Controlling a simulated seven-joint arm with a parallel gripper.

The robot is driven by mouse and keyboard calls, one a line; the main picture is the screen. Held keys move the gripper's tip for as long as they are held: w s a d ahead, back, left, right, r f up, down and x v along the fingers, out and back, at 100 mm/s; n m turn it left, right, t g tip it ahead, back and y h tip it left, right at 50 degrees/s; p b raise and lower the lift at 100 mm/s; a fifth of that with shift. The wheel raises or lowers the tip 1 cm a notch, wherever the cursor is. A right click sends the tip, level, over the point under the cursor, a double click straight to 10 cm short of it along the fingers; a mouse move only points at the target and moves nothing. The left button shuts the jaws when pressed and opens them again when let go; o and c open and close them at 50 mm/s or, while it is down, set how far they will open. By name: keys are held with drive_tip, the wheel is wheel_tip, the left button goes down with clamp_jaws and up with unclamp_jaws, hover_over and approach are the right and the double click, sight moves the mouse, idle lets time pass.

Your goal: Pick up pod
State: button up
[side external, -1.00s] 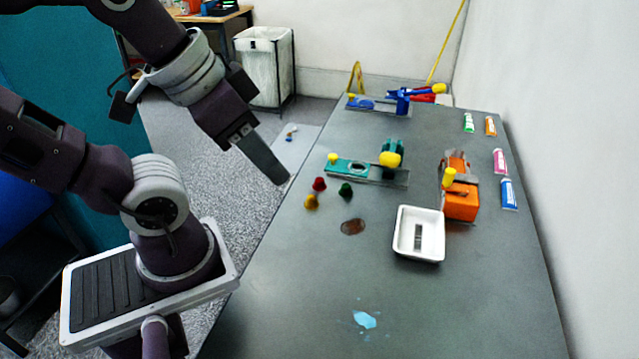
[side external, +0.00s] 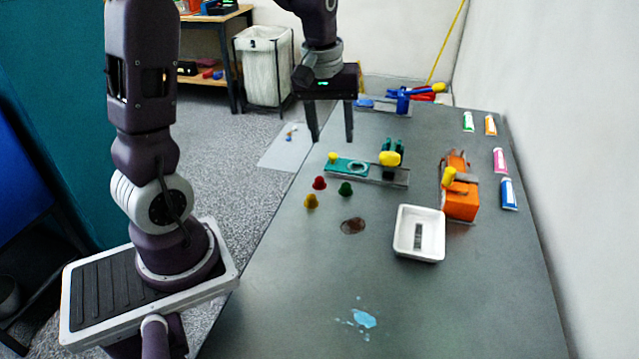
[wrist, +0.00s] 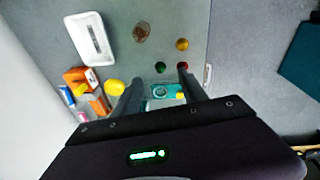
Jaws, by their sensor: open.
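Three small cone-like pods stand on the grey table: a red one (side external: 319,183), a green one (side external: 345,189) and an orange-yellow one (side external: 311,202). In the wrist view the green pod (wrist: 160,67) lies between the finger lines, the red pod (wrist: 182,66) is by the right fingertip, and the orange-yellow pod (wrist: 182,44) is farther up. My gripper (side external: 331,138) is open and empty, pointing down, high above the table's left side. It is apart from all the pods.
A teal fixture with a yellow knob (side external: 349,167) is close to the pods. A white tray (side external: 418,212), an orange device (side external: 460,200) and several tubes (side external: 509,194) are to the right. A brown stain (side external: 352,226) and blue spill (side external: 363,319) mark the otherwise clear front.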

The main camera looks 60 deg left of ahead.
sight(320, 183)
drive_tip(key=a+f+n, duration=0.1)
drive_tip(key=a+f, duration=0.2)
drive_tip(key=w+a+f+n+g, duration=0.1)
drive_tip(key=a+f+n, duration=0.1)
drive_tip(key=a+f, duration=0.1)
drive_tip(key=w+a+f+n, duration=0.1)
drive_tip(key=a+f, duration=0.1)
drive_tip(key=f, duration=0.3)
drive_tip(key=shift+w+a+g, duration=0.1)
drive_tip(key=shift+a+g, duration=0.3)
drive_tip(key=shift+n, duration=0.3)
wheel_tip(320, 183, down, 8)
drive_tip(key=shift+d+r, duration=0.1)
drive_tip(key=shift+c, duration=0.4)
drive_tip(key=c, duration=1)
